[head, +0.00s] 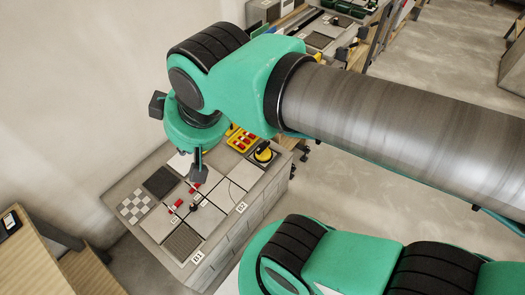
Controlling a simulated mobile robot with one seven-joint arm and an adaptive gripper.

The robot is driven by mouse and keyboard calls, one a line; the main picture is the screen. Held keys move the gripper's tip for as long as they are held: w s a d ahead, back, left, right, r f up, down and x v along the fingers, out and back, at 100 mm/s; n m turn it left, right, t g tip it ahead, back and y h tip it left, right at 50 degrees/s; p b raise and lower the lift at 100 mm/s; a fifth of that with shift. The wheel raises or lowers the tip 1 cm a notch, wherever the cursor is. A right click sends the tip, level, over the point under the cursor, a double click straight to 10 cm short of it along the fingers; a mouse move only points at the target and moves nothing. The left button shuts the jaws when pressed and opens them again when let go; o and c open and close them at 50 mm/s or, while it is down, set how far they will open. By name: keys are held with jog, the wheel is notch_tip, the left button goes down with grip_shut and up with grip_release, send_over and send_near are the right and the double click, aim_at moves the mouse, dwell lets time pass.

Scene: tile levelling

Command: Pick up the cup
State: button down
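A round black and yellow object (263,153), which looks like a suction cup with a handle, stands on a dark tile at the right back corner of the tiled block. No drinking cup shows. My gripper (198,172) hangs over the middle of the tiles, to the left of the round object and apart from it. Only one dark fingertip shows clearly, so I cannot tell whether it is open or shut. Nothing is seen held in it. My arm and wrist hide part of the back of the block.
A yellow tray (240,139) with red pieces lies beside the round object. Small red pieces (178,204) and a small dark object (193,206) lie on the tiles. A checkered tile (137,208) is at the left. A wooden table (35,265) stands at lower left. Grey floor is clear at right.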

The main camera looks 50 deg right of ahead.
jog(key=c, duration=1.3)
grip_release()
jog(key=shift+w, duration=0.1)
